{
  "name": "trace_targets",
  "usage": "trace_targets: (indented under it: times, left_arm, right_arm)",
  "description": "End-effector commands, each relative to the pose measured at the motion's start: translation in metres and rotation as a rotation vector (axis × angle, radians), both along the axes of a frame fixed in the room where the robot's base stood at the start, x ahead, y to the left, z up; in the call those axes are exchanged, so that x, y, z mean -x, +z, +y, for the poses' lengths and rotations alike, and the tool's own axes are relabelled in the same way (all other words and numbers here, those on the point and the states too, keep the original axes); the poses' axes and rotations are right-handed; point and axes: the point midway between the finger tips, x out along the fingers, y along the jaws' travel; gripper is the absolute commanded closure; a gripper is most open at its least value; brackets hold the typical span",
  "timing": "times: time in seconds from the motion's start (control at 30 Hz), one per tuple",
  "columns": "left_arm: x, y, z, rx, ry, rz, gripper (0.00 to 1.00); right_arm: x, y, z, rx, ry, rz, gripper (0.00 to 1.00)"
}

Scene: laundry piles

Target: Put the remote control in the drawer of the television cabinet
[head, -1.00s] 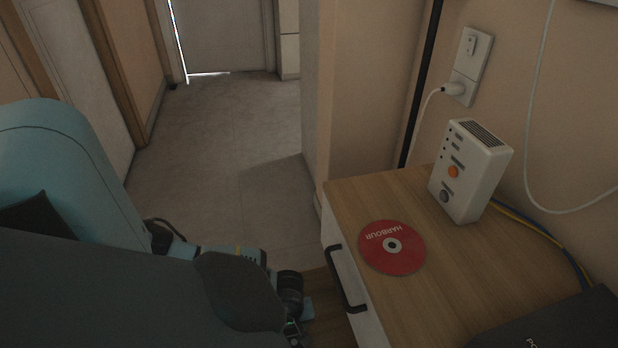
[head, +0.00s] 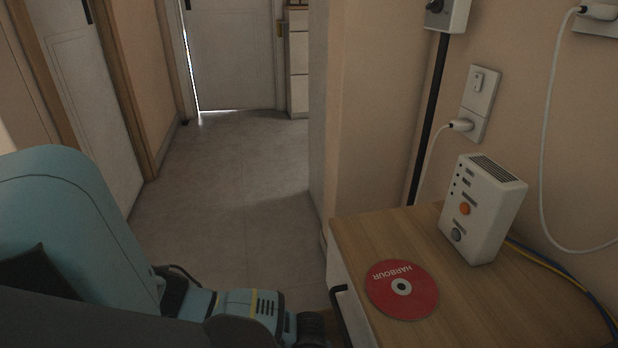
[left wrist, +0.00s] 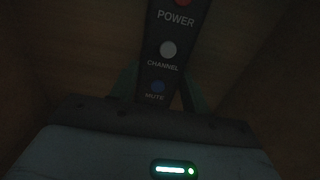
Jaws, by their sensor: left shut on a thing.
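The remote control (left wrist: 168,50) is dark, with buttons labelled POWER, CHANNEL and MUTE. In the left wrist view it stands between the greenish fingers of my left gripper (left wrist: 160,92), which is shut on it. Dim brown wooden surfaces surround it there; whether it touches them I cannot tell. In the head view my left arm reaches down beside the cabinet (head: 385,228), and its fingers and the remote are out of that frame. The cabinet has a wooden top and a pale front with a dark handle (head: 342,312). A sliver of brown wood shows beside the front, mostly hidden. My right gripper is not in view.
A red disc (head: 402,306) marked HARBOUR lies on the cabinet top. A white router-like box (head: 482,210) stands behind it, near cables and a wall socket (head: 478,103). A wall corner (head: 375,110) rises behind the cabinet. The floor (head: 235,190) to the left is clear.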

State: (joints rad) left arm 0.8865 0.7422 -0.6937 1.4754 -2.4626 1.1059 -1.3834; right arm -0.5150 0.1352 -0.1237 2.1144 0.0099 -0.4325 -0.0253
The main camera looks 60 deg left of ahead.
Motion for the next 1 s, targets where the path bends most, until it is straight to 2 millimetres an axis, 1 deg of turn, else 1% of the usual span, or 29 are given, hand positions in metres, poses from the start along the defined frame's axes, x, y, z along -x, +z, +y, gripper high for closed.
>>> trace_targets:
  times: [0.03,0.07,0.2,0.47,0.6,0.67,0.77,1.0]
  left_arm:
    - [0.000,-0.002,0.000,0.000,0.000,0.000,0.79]
    - [0.000,-0.002,0.000,0.000,0.000,0.001,0.51]
    - [0.000,-0.002,0.000,0.000,0.000,0.001,0.32]
    - [0.000,-0.002,0.000,0.000,0.000,0.001,0.31]
    - [0.000,0.004,0.000,0.000,0.000,0.000,0.31]
    - [0.000,0.011,0.001,-0.002,0.000,-0.002,0.31]
    - [-0.001,0.029,0.001,-0.002,-0.001,-0.004,0.31]
    - [-0.001,0.080,0.001,-0.002,-0.003,-0.004,0.31]
  right_arm:
    - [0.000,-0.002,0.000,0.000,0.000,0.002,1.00]
    - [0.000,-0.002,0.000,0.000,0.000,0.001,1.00]
    - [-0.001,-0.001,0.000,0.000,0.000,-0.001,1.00]
    - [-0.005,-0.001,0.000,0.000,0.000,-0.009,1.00]
    - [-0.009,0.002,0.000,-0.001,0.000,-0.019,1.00]
    - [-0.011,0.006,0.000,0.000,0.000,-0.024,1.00]
    - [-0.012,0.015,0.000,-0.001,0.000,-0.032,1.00]
    - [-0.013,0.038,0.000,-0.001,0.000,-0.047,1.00]
